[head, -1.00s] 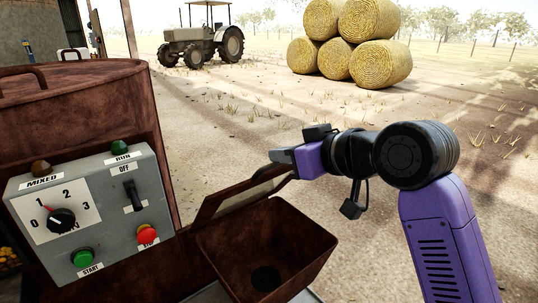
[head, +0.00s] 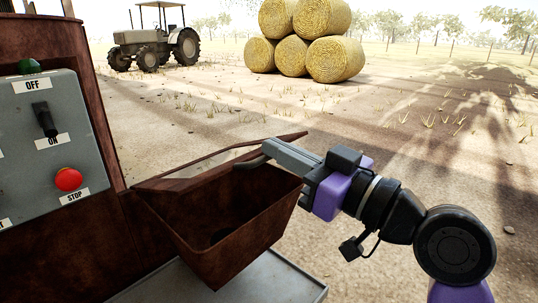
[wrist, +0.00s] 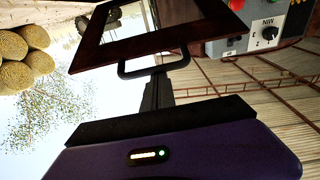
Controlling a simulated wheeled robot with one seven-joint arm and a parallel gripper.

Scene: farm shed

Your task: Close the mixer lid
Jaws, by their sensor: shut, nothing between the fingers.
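The mixer lid (head: 287,139) is a rusty brown frame with a see-through pane. It stands tilted open over the far side of the rusty hopper (head: 190,232), whose inside shows. In the wrist view the lid (wrist: 105,57) fills the top, with its dark bar handle (wrist: 187,62) toward me. My gripper (head: 272,150) is shut and empty, its fingertips right at the lid and handle. In the wrist view the fingers (wrist: 157,88) reach up to the handle; I cannot tell whether they touch it.
The grey control box (head: 50,140) with a red stop button (head: 68,179) is on the mixer body at left. A grey metal ledge (head: 255,280) lies below the hopper. A tractor (head: 155,45) and hay bales (head: 335,58) stand far back. Open ground lies to the right.

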